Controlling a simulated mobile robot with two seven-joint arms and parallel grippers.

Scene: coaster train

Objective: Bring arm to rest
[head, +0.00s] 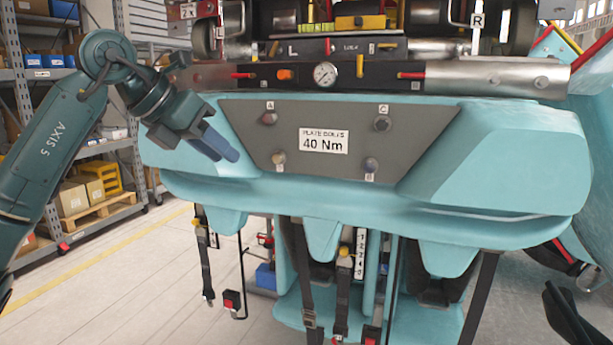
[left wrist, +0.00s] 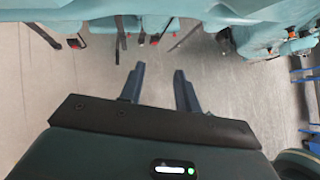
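My left arm comes in from the left, and its left gripper (head: 226,152) hangs in front of the teal coaster car's left part, pointing down and to the right. In the left wrist view, the left gripper (left wrist: 160,72) has its two blue fingers apart with only floor between them. It is open and empty. The teal coaster car (head: 500,160) hangs across the middle, with a grey plate (head: 250,140) labelled "PLATE BOLTS 40 Nm" on its face. Several round bolt-like fittings sit around that label. I cannot make out my right gripper.
A round gauge (head: 325,75) sits on the dark bar above the car. Straps with buckles (head: 310,318) hang below it. Shelving (head: 125,60) with bins stands at the left. A dark pointed shape (head: 567,318) at lower right is unclear. The floor at lower left is clear.

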